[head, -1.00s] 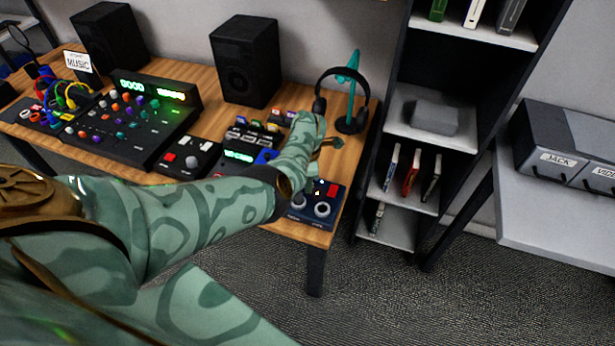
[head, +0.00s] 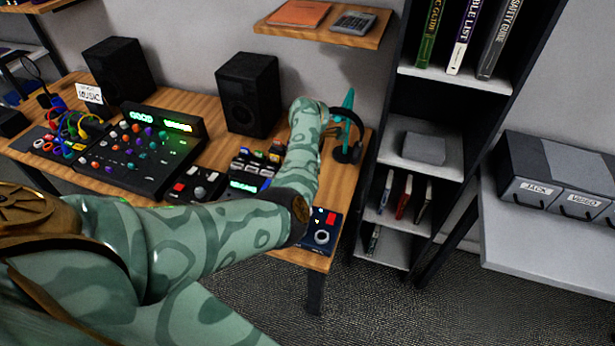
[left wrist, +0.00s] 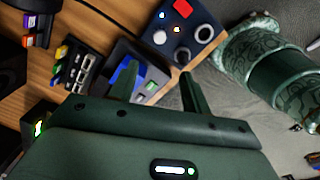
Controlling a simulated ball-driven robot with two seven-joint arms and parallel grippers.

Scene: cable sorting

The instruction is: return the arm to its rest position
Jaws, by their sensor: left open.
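My left arm reaches from the left across the desk in the head view. Its forearm points up and away over the right end of the desk, and its gripper is hidden there. In the left wrist view my left gripper (left wrist: 161,88) is open, with two dark green fingers apart and nothing held between them. Below the fingers are a dark device with a blue part (left wrist: 122,78) and a blue-grey box with a red button and round knobs (left wrist: 180,35). My right gripper is not in view.
The wooden desk (head: 345,190) holds a mixer (head: 150,150), black speakers (head: 247,95) and headphones on a teal stand (head: 350,150) close beside my forearm. A dark bookshelf (head: 430,75) stands right of the desk. A grey table with labelled boxes (head: 545,185) is farther right.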

